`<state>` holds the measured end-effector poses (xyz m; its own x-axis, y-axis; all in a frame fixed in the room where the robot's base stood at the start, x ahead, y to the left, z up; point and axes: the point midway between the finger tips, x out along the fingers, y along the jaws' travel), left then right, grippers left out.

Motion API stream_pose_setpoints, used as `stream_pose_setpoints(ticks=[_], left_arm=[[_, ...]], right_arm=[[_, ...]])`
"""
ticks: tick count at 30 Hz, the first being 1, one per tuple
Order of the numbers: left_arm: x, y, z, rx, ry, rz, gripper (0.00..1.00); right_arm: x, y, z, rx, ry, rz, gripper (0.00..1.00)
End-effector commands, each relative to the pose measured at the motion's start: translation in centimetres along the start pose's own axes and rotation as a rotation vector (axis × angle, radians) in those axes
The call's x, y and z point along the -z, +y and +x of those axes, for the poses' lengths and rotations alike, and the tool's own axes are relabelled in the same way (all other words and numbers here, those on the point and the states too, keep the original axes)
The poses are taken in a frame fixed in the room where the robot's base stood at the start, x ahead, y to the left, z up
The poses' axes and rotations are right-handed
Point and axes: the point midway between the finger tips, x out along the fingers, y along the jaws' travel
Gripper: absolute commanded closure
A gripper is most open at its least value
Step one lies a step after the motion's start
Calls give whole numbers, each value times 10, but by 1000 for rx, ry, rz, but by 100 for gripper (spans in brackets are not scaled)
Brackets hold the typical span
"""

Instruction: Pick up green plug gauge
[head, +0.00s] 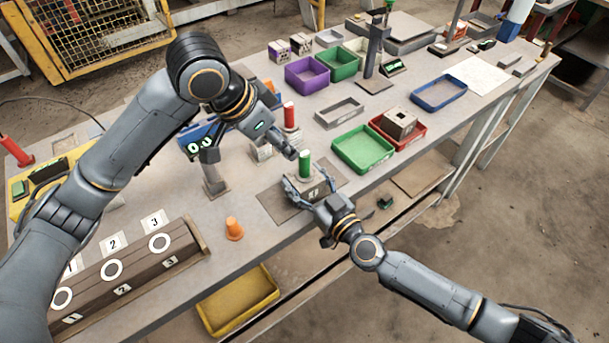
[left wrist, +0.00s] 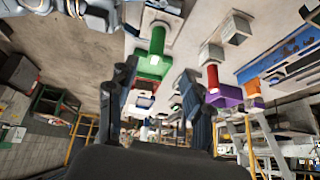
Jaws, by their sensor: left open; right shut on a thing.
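The green plug gauge (head: 305,163) stands upright at a light grey block (head: 313,189) near the table's front edge. How deep it sits in the block is hidden. My right gripper (head: 309,187) is shut on this block, with fingers on both sides. My left gripper (head: 288,148) is open just left of and behind the gauge's top. In the left wrist view, the green gauge (left wrist: 157,40) appears beyond and between the open fingers of my left gripper (left wrist: 159,78), apart from them. The gauge is not held by the left gripper.
A red plug gauge (head: 289,116) stands behind my left gripper. A display stand (head: 211,170) is to its left. An orange cone-shaped piece (head: 234,229) stands at the front. A green bin (head: 336,151) and a red tray (head: 420,138) with a hollow block (head: 400,122) lie to the right.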

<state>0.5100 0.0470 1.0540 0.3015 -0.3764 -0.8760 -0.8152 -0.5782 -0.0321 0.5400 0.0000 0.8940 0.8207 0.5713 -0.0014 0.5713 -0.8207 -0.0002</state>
Motion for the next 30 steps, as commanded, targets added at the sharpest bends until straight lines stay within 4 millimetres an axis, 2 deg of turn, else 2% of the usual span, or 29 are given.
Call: stream_pose_setpoints(ticks=[5,9,15,23,30], left_arm=[[-6,-13,28,113,-7,139,50],[-12,-28,54,257,-34,324,50],[-21,-44,79,466,-122,608,50],[-31,-50,90,718,-321,983,50],[-35,-39,80,922,-590,1312,50]], right_arm=[[0,0,0,-1,0,-1,78],[0,0,0,-1,0,-2,78],[0,0,0,-1,0,-2,78],[0,1,0,-1,0,-2,78],[0,1,0,-1,0,-2,78]])
